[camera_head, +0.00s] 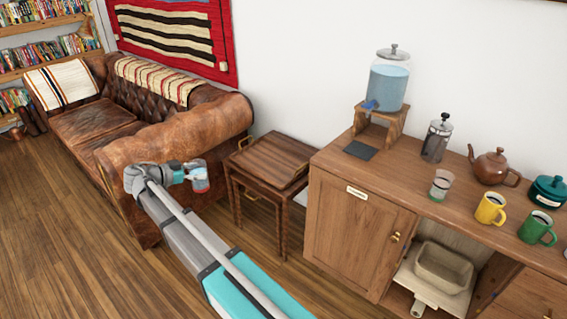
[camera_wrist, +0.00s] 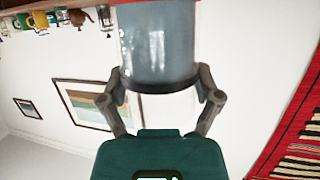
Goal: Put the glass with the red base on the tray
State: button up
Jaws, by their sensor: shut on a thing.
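My gripper (camera_head: 193,171) is shut around a clear glass (camera_head: 201,176) with a red base, held upright in front of the sofa's near arm. In the wrist view, my gripper's fingers (camera_wrist: 162,88) press on both sides of the glass (camera_wrist: 158,40), which looks grey and fills the top middle. A wooden tray (camera_head: 272,158) with raised handles sits on a small wooden side table, to the right of the held glass. The glass is apart from the tray, and the tray's top looks empty.
The brown leather sofa (camera_head: 190,134) stands behind my gripper. The wooden cabinet (camera_head: 358,229) at right holds a water dispenser (camera_head: 388,86), a French press (camera_head: 437,140), another glass (camera_head: 440,184), a teapot (camera_head: 491,166) and mugs. Its lower shelf is open.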

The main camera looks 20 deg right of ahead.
aim_at(275, 175)
jog(key=z, duration=0.75)
jog(key=i, duration=1)
jog(key=z, duration=0.1)
